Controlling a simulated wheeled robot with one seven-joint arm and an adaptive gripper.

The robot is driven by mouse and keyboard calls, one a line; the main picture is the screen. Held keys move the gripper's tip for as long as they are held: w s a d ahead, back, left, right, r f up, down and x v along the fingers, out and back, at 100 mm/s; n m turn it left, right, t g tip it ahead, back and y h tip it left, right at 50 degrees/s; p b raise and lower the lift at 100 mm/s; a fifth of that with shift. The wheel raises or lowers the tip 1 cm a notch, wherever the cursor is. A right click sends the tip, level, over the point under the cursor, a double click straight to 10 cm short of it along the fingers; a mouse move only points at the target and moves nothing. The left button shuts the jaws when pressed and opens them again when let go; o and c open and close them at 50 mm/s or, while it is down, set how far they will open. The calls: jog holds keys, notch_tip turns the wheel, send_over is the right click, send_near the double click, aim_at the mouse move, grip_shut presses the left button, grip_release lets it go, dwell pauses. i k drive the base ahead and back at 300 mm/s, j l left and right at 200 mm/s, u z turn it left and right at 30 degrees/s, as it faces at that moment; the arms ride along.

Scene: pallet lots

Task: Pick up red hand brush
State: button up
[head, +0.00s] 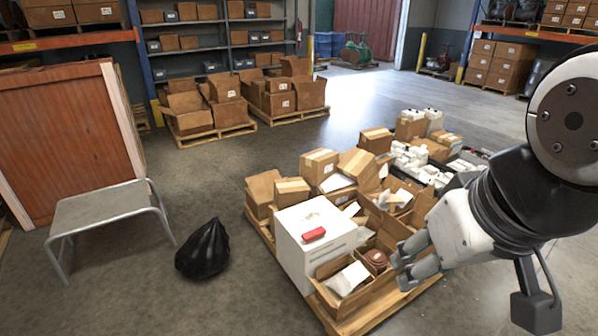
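A small red object (314,234), which looks like the red hand brush, lies on top of a white box-shaped cabinet (330,250). The cabinet stands at the front of a pallet lot. My gripper (398,268) is to the right of the cabinet, above open cardboard boxes. Its two fingers point left and appear apart, with nothing seen between them. The gripper is clear of the red object, and the brush's bristles cannot be made out.
Cardboard boxes crowd the wooden pallet (375,315). A black bag (203,250) and a grey metal-legged table (100,207) stand on the floor at left. Loaded pallets (240,100) and shelving are behind. Open floor lies between the bag and the rear pallets.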

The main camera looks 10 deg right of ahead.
aim_at(316, 234)
jog(key=k+j+z, duration=0.1)
jog(key=j, duration=0.2)
jog(key=k+j+z, duration=0.1)
jog(key=i+j+u, duration=0.15)
jog(key=i, duration=0.65)
jog(key=i+j+u, duration=0.15)
jog(key=i, duration=0.7)
